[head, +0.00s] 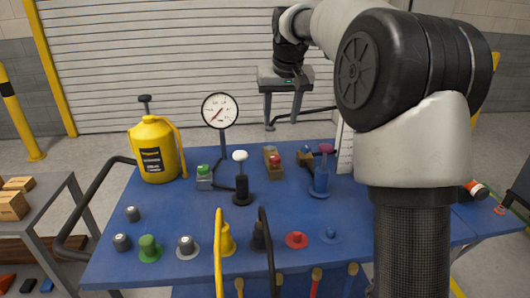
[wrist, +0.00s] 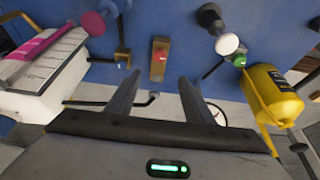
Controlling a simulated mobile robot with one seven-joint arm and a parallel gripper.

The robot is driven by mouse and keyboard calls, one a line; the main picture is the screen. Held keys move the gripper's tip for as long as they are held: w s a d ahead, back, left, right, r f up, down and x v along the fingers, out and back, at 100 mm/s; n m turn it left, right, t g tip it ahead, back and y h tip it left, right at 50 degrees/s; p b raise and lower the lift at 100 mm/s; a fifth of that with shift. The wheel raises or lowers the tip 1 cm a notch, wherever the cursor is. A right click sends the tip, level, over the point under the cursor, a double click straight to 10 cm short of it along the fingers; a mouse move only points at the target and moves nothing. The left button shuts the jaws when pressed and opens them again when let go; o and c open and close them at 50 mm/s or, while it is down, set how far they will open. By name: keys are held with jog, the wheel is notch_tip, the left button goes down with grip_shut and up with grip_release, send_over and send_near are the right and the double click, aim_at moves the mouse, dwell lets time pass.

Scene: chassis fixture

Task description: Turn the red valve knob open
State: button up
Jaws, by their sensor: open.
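A low red round knob (head: 297,239) sits on a red disc near the front of the blue table in the head view. A second red part, a red cap (head: 274,160) on a brown block, stands farther back; it also shows in the wrist view (wrist: 160,55). I cannot tell for certain which one is the valve knob. My gripper (head: 283,122) hangs beyond the table's back edge, open and empty, apart from both. In the wrist view its two fingers (wrist: 160,80) are spread, with the brown block beyond their tips.
A blue table (head: 190,220) carries a yellow canister (head: 155,150), a dial gauge (head: 220,110), a white-topped post (head: 240,157), a purple-topped blue post (head: 321,178) and several small knobs. Yellow and black upright bars stand at its front. My arm hides the table's right part.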

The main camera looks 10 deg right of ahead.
aim_at(275, 157)
jog(key=b+x, duration=0.1)
jog(key=x, duration=0.8)
jog(key=b+x, duration=0.2)
jog(key=x, duration=0.6)
jog(key=shift+w+f, duration=0.25)
jog(key=shift+w, duration=0.1)
jog(key=c, duration=1)
